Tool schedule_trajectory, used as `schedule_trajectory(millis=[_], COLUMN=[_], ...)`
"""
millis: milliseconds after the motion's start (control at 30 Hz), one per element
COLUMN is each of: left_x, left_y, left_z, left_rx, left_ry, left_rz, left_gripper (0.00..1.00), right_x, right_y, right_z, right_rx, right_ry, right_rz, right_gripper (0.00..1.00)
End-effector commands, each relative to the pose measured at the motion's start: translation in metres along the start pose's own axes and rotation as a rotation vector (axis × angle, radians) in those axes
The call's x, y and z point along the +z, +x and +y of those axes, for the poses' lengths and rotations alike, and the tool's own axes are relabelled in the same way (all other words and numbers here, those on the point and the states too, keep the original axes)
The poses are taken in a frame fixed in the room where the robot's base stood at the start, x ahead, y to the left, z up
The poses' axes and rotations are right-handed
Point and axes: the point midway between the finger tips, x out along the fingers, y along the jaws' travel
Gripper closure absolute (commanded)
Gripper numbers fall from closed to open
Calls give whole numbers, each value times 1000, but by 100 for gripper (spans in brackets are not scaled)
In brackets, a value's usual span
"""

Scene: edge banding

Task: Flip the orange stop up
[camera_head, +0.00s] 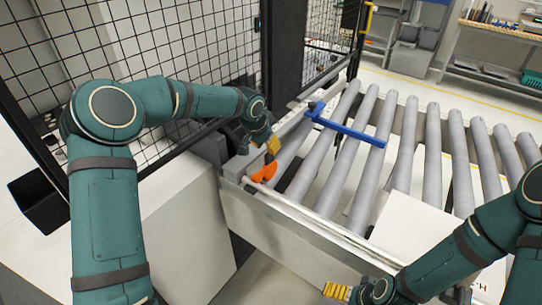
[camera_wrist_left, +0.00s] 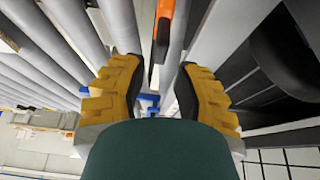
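The orange stop (camera_head: 264,173) sits at the near left end of the roller conveyor, beside its side rail. It lies low, close to the rollers. In the left wrist view the orange stop (camera_wrist_left: 163,22) shows at the top, beyond the fingertips and between their lines. My left gripper (camera_head: 272,145) is just above and behind the stop, apart from it. Its yellow fingers (camera_wrist_left: 157,85) stand wide apart with nothing between them. My right gripper (camera_head: 338,291) is low at the front of the conveyor, far from the stop; its opening is not clear.
A blue bar (camera_head: 345,128) spans several rollers (camera_head: 370,150) behind the stop. A white panel (camera_head: 410,228) lies on the rollers near my right arm. A black mesh fence (camera_head: 190,45) stands behind my left arm. A white cabinet (camera_head: 180,225) stands left of the conveyor.

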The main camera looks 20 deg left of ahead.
Motion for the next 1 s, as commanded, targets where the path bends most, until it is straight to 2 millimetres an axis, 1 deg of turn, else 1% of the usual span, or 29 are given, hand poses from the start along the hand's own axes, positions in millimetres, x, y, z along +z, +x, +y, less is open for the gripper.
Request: schedule_trajectory(millis=[33,200,300,400,567,833,867,900,933,1000], left_x=[1,1,0,0,0,0,0,0,0,0], left_y=[12,42,55,64,70,70,70,70,70,70], left_z=[1,1,1,0,0,0,0,0,0,0], left_rx=[2,2,2,1,0,0,0,0,0,0], left_ry=[1,0,0,0,0,0,0,0,0,0], left_rz=[-2,-2,0,0,1,1,1,1,1,1], left_gripper=[70,70,70,70,70,70,81,95,100,100], right_x=[0,0,0,0,0,0,0,0,0,0], right_y=[1,1,2,2,2,2,2,2,2,2], right_z=[0,0,0,0,0,0,0,0,0,0], right_rx=[0,0,0,0,0,0,0,0,0,0], right_ry=[0,0,0,0,-1,-1,-1,-1,-1,-1], right_rz=[0,0,0,0,0,0,0,0,0,0], right_gripper=[0,0,0,0,0,0,0,0,0,0])
